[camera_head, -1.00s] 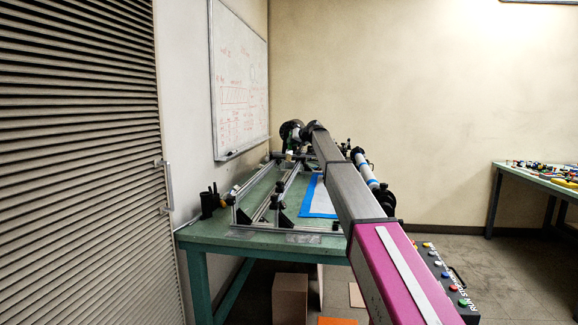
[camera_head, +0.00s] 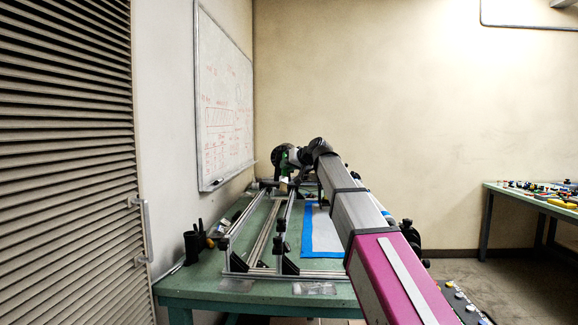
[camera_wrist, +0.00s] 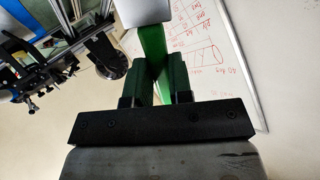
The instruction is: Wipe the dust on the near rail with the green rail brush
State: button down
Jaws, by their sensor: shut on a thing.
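My gripper (camera_wrist: 150,74) is shut on the green rail brush (camera_wrist: 153,45), whose green handle stands between the fingers in the wrist view. A pale grey block (camera_wrist: 146,11) at the handle's far end is cut off by the top edge. In the head view my arm reaches over the table, and a small green part of the brush (camera_head: 284,160) shows near its end, above the far end of the rails. Metal rails (camera_head: 242,223) run away from me in a frame on the table. I cannot tell which one is the near rail, and I see no dust at this size.
The green table (camera_head: 200,284) carries a blue-edged mat (camera_head: 308,238) right of the rails and a dark cup of tools (camera_head: 193,245) at the left. A whiteboard (camera_head: 222,100) hangs close to the rails' left. Another table (camera_head: 520,196) stands at the far right.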

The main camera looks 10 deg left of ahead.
jog(key=shift+f, duration=2.45)
jog(key=shift+w, duration=0.15)
